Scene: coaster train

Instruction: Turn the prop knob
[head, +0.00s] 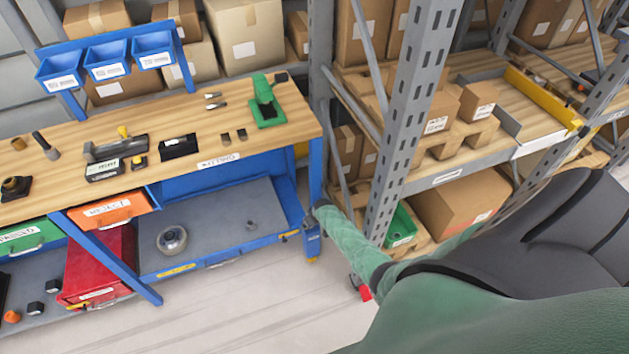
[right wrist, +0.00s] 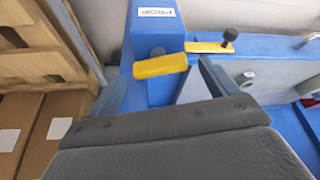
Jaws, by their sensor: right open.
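In the right wrist view a small black knob (right wrist: 230,35) stands on a flat yellow plate (right wrist: 205,47), beside a blue post (right wrist: 155,38) with a white label that seems to read PROP. A yellow bar (right wrist: 160,66) crosses the front of the post. My right gripper (right wrist: 165,85) is open, with its fingers on either side of the yellow bar; I cannot tell whether they touch it. The black knob lies beyond the right finger. In the head view my right gripper (head: 319,208) is at the workbench's right front leg, and the knob cannot be made out. My left gripper is out of view.
The workbench (head: 60,190) holds small parts and a green press (head: 265,105). Cartons (right wrist: 50,125) are left of the wrist. The floor (head: 240,310) before the bench is clear.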

